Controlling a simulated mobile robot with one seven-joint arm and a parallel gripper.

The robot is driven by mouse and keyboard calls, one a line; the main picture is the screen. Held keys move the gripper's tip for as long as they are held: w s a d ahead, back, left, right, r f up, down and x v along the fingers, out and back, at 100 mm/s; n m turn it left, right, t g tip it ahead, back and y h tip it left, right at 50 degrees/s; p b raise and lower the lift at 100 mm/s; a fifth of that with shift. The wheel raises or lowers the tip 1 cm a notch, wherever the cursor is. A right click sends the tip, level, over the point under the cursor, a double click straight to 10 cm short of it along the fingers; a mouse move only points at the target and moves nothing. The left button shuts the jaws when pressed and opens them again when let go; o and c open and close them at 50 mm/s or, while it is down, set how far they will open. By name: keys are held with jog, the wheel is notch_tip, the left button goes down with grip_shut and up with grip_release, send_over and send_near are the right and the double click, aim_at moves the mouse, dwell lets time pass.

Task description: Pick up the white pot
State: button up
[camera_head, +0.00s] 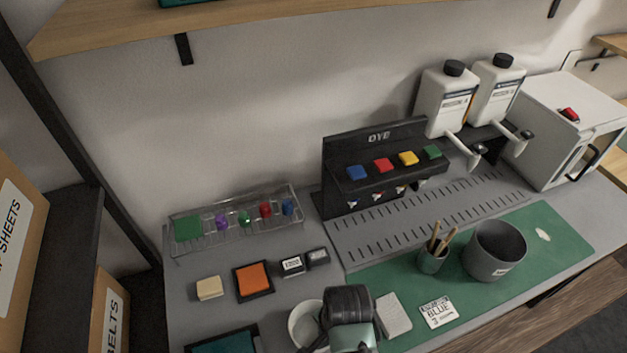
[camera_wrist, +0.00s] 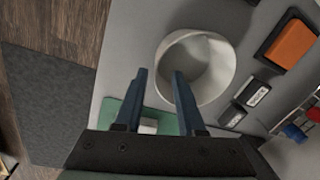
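The white pot (camera_head: 299,322) is a round, open vessel on the grey bench at the front, partly hidden by my gripper (camera_head: 349,325) in the head view. In the wrist view, the pot (camera_wrist: 214,85) shows its open mouth just beyond my fingertips. My gripper (camera_wrist: 159,76) is open, with two dark blue fingers apart and nothing held between them. The right fingertip overlaps the pot's near rim in the picture, and the left fingertip is outside the pot. I cannot tell whether either finger touches it.
A grey pot (camera_head: 492,258) and a cup of sticks (camera_head: 432,262) stand farther right. An orange pad (camera_head: 254,280) and small dark labelled blocks (camera_head: 292,266) lie behind the white pot.

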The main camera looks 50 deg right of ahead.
aim_at(328, 347)
notch_tip(328, 347, down, 5)
jog(key=shift+w+a+r, duration=0.1)
grip_shut()
dwell(1.5)
